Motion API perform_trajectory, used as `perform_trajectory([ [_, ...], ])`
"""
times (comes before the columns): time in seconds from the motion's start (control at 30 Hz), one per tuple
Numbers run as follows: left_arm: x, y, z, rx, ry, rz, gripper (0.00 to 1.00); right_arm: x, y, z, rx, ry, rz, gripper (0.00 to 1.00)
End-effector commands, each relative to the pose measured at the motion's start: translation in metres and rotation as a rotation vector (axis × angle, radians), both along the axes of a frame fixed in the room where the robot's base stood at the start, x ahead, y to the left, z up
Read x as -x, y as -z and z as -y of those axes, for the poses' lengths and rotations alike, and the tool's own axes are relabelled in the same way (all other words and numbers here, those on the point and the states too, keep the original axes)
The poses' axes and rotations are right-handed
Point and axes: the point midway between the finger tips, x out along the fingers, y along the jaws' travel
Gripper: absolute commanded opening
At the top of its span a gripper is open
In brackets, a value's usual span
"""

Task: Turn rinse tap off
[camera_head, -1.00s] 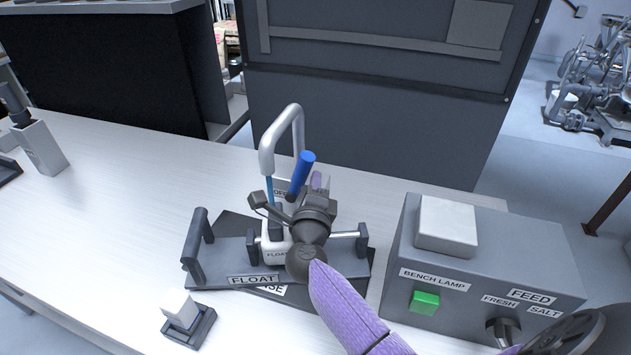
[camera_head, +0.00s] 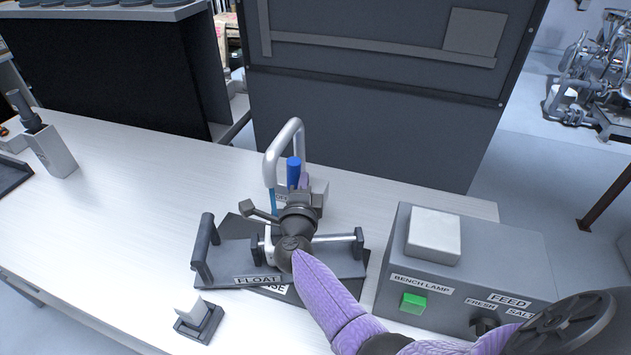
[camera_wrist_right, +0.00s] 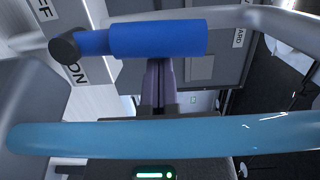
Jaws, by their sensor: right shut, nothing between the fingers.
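The rinse tap has a curved grey spout (camera_head: 284,140) and a blue lever handle (camera_head: 294,173), which stands close to upright in the head view. A thin blue water stream (camera_head: 272,201) runs from the spout; it crosses the right wrist view as a wide light-blue band (camera_wrist_right: 160,136). In that view the blue handle (camera_wrist_right: 158,38) lies across the top, its dark pivot end near the ON label (camera_wrist_right: 75,72). My right gripper (camera_wrist_right: 159,82) is shut and empty, its purple fingertips at the handle; contact is unclear. My left gripper is out of view.
A dark rack marked FLOAT (camera_head: 225,262) stands below my right wrist. A grey control box (camera_head: 470,245) with a green button is at the right. A small white switch (camera_head: 195,313) sits in front, and a grey holder (camera_head: 52,150) stands at left.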

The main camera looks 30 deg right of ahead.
Motion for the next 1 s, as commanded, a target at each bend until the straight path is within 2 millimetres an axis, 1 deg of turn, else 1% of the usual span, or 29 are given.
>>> perform_trajectory([
  [0.03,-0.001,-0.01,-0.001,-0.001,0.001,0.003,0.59,-0.003,-0.007,-0.003,0.02,-0.002,-0.024,0.0],
  [0.3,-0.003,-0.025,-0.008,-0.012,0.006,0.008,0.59,-0.012,-0.008,-0.011,0.13,-0.001,-0.152,0.0],
  [0.6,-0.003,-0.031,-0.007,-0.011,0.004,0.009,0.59,-0.018,-0.007,-0.016,0.193,-0.001,-0.226,0.0],
  [1.0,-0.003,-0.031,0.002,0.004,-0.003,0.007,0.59,-0.019,-0.006,-0.016,0.204,-0.001,-0.237,0.0],
])
